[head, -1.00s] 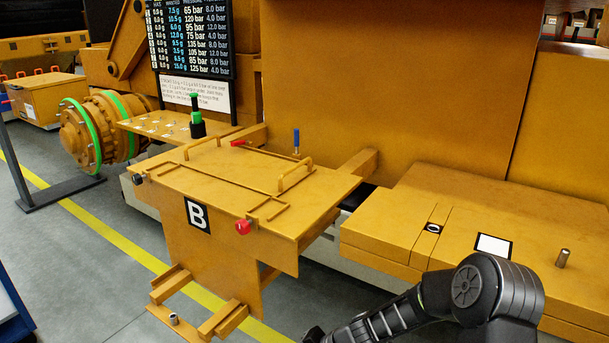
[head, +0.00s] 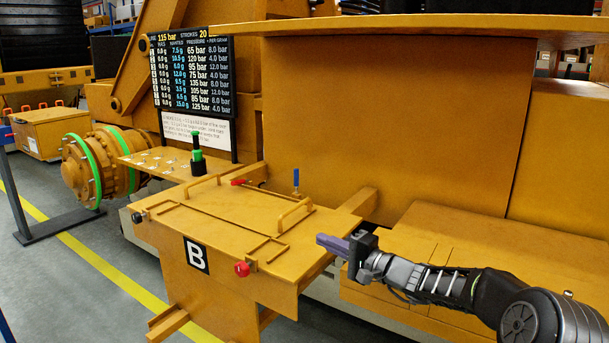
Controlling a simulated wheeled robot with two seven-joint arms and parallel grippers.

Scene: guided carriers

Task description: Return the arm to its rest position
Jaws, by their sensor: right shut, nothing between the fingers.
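My right arm comes in from the lower right, and my right gripper (head: 321,241) points left. It is shut and empty, in the air by the right edge of the yellow station marked B (head: 160,228). I cannot tell whether it is over that edge or just beside it; nothing shows between its fingers. My left gripper is out of view.
A green-and-black post (head: 197,153) stands behind, below a display board (head: 193,75). A yellow ledge (head: 450,235) lies behind my arm.

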